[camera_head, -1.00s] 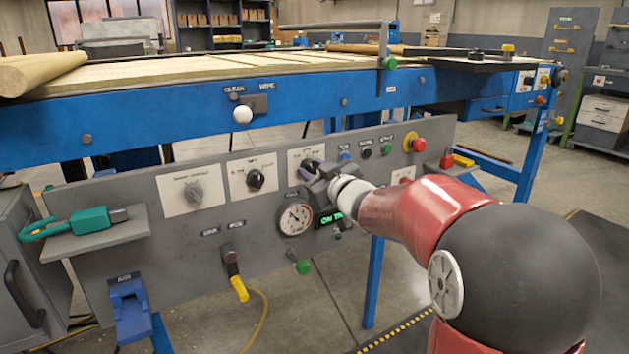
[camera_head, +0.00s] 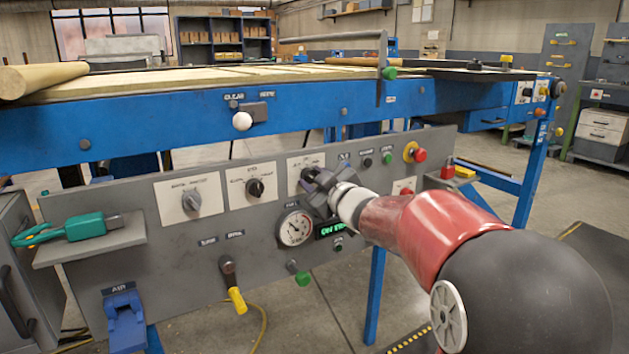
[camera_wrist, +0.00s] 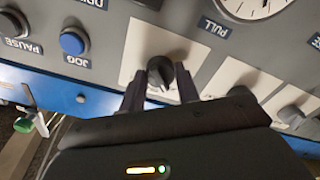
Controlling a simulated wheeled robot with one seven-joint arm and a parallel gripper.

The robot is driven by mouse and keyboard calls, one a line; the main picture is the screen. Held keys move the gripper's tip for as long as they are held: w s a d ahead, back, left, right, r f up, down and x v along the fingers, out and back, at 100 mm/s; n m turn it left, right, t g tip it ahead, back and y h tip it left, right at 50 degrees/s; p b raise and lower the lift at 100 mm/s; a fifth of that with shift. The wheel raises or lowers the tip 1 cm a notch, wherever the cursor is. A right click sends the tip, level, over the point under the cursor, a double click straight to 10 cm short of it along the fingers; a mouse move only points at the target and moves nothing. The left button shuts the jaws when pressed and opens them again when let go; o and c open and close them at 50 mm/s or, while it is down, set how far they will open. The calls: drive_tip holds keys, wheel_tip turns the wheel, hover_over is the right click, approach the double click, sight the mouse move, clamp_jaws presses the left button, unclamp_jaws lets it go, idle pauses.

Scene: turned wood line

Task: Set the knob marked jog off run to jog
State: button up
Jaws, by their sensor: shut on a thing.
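The black knob (camera_wrist: 160,72) stands on a white plate (camera_wrist: 148,40) in the wrist view, with a pale pointer line on its face. My gripper (camera_wrist: 160,88) has one finger on each side of it and is shut on it. In the head view my gripper (camera_head: 312,180) is at the third white plate (camera_head: 295,165) from the left on the grey panel and hides most of the knob. The plate's lettering is too small or covered to read, so I cannot tell its setting.
Two more knobs, one grey (camera_head: 191,201) and one black (camera_head: 255,187), sit to the left. A gauge (camera_head: 295,228) is just below. A blue JOG button (camera_wrist: 73,42) and a red button (camera_head: 420,155) are nearby. A green tool (camera_head: 85,227) lies on a shelf at left.

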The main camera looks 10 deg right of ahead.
drive_tip(key=o, duration=1)
drive_tip(key=v, duration=0.7)
drive_tip(key=shift+s+d, duration=0.1)
drive_tip(key=shift+s, duration=0.25)
drive_tip(key=shift+r, duration=0.1)
